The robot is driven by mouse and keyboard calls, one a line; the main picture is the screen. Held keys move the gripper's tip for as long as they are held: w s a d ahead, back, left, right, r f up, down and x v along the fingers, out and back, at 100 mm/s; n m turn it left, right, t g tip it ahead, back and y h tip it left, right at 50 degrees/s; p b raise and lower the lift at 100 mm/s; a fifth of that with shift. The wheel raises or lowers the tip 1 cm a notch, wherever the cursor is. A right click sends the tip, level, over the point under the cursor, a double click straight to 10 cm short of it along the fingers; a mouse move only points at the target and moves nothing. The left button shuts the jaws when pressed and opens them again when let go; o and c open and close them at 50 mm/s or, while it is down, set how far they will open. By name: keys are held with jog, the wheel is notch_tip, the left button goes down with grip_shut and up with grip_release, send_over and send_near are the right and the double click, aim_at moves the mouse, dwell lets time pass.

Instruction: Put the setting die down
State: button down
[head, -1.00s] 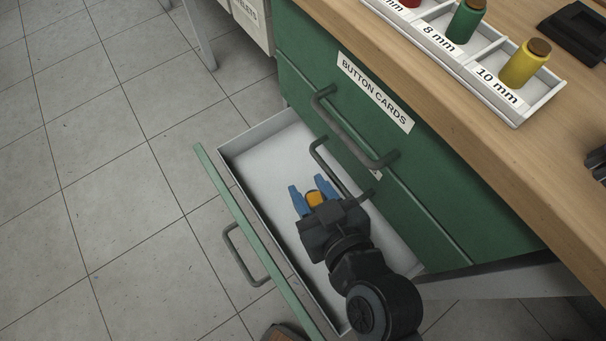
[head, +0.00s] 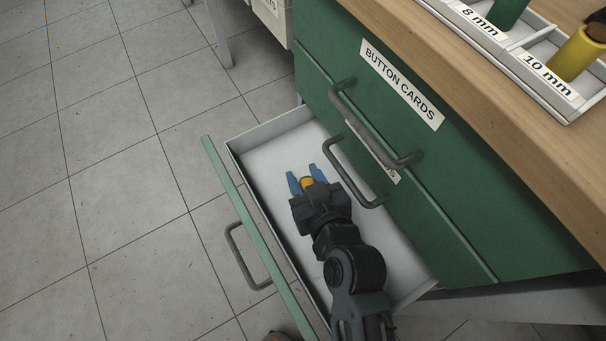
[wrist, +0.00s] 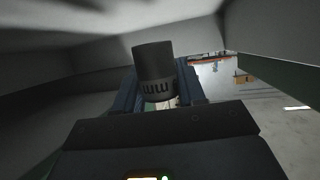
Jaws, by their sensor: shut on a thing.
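The setting die (wrist: 153,68) shows in the wrist view as a dark cylinder in shade, with "mm" lettering near its lower end. My gripper (head: 306,177) has two blue fingers and is shut on it. In the head view an orange-yellow piece (head: 307,183) shows between the fingers. The gripper is inside the open, pale-floored drawer (head: 275,150), toward its far end. Whether the die touches the drawer floor cannot be told.
The drawer's green front (head: 233,200) with its handle is at left. Above are the shut green drawer labelled BUTTON CARDS (head: 402,84) and handles (head: 352,172) close to my arm. A white compartment tray (head: 540,85) sits on the wooden bench (head: 470,95). The visible drawer floor is bare.

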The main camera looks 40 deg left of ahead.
jog(key=shift+w+a+f, duration=0.3)
jog(key=shift+a+f, duration=0.05)
jog(key=shift+a, duration=0.15)
jog(key=shift+f+b, duration=0.2)
jog(key=shift+b, duration=0.1)
jog(key=shift+d, duration=0.1)
jog(key=shift+f+b, duration=0.4)
jog(key=shift+b, duration=0.05)
jog(key=shift+f, duration=0.25)
jog(key=c, duration=0.7)
grip_release()
jog(key=shift+o, duration=0.2)
jog(key=shift+r, duration=0.1)
